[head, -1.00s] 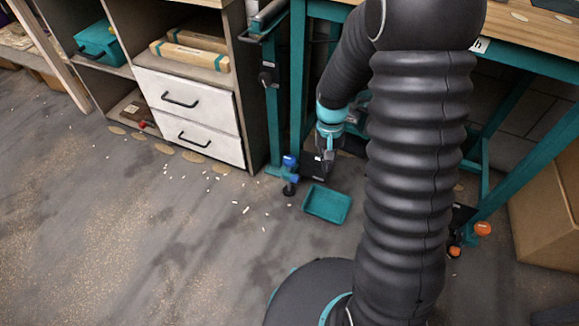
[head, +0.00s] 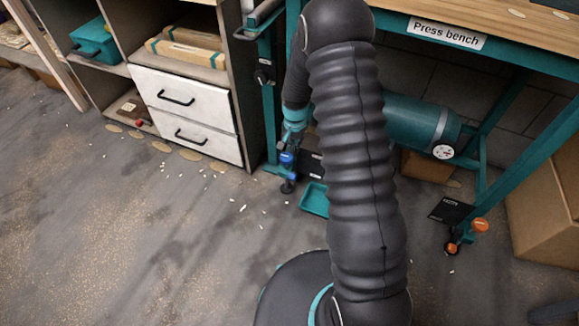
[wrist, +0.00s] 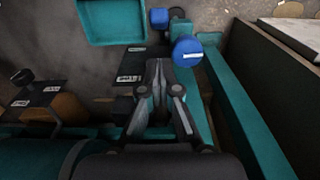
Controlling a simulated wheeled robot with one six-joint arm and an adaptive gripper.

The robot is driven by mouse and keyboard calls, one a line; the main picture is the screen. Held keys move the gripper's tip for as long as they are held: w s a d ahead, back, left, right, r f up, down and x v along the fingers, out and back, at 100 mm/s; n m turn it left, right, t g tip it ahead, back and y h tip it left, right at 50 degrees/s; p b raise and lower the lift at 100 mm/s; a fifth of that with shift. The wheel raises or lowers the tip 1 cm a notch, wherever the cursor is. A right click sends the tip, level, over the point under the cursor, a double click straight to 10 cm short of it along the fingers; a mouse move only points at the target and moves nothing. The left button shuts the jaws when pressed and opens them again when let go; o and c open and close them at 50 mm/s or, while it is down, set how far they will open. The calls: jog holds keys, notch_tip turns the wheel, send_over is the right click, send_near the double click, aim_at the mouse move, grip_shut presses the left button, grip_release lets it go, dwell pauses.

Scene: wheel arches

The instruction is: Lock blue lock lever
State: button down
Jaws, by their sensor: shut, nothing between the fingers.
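The blue lock lever (head: 287,157) is at the foot of the bench's left leg in the head view, low near the floor. In the wrist view its round blue end (wrist: 187,52) with a white mark is just right of my fingertips, and a second blue part (wrist: 159,18) lies farther up. My gripper (wrist: 158,66) is shut and empty, with its tips close to the left of the blue end. I cannot tell whether they touch. In the head view my gripper (head: 294,138) is small and partly hidden, just above the lever.
A teal tray (head: 314,199) lies on the floor beside the lever, partly behind my arm. A teal tank (head: 418,122) with a gauge sits under the press bench (head: 500,45). An orange lever (head: 480,225) is at the right leg. White drawers (head: 187,98) stand left; floor there is mostly open.

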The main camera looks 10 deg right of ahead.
aim_at(294, 175)
notch_tip(294, 175, down, 10)
jog(key=shift+a+f, duration=0.1)
dwell(0.6)
